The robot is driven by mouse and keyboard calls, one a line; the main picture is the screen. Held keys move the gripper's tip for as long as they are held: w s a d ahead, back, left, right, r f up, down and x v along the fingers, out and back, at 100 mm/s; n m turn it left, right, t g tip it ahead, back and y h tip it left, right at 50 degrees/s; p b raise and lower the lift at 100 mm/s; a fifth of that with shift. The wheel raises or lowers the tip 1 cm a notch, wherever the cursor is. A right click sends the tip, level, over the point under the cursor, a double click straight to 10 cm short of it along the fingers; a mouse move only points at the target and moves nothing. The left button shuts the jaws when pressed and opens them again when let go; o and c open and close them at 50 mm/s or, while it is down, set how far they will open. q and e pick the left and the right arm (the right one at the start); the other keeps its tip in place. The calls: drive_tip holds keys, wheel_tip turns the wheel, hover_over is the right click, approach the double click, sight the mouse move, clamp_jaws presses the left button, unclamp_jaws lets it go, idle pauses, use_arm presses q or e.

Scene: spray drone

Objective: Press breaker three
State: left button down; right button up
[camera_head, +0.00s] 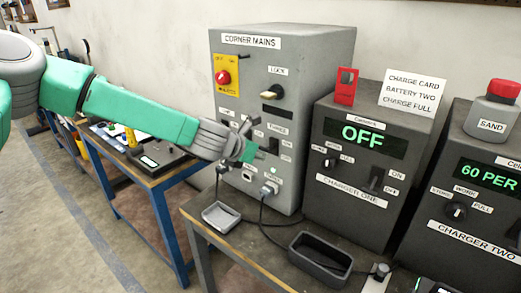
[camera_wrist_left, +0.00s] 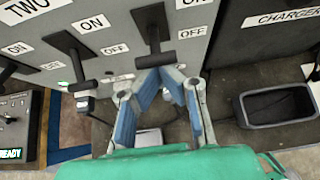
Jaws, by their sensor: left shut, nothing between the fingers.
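The grey "CORNER MAINS" box (camera_head: 262,85) stands on the bench and carries several labelled black breaker levers. The breaker three lever (camera_head: 273,145) shows beside ON and OFF labels, just right of my left gripper. In the left wrist view, what looks like the same lever (camera_wrist_left: 150,28) has its handle low, near the OFF label. My left gripper (camera_head: 246,150) is in front of the box's lower half and partly hides the other levers. In the wrist view its fingertips (camera_wrist_left: 160,73) meet, empty, just below that handle; I cannot tell if they touch it. My right gripper is not in view.
The CHARGER ONE box (camera_head: 350,195), with its OFF display, stands to the right, with the CHARGER TWO box (camera_head: 475,200) beyond. A shallow tray (camera_head: 222,215), a black bin (camera_head: 320,260) and cables lie on the bench below. A blue-legged table (camera_head: 160,185) stands at left.

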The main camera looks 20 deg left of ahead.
use_arm(q)
drive_tip(key=shift+a, duration=0.1)
drive_tip(key=shift+r, duration=0.1)
drive_tip(key=shift+r+p, duration=0.5)
drive_tip(key=shift+r, duration=0.25)
drive_tip(key=shift+w, duration=0.1)
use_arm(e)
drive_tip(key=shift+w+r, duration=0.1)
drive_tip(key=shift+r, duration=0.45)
use_arm(q)
drive_tip(key=shift+r, duration=0.1)
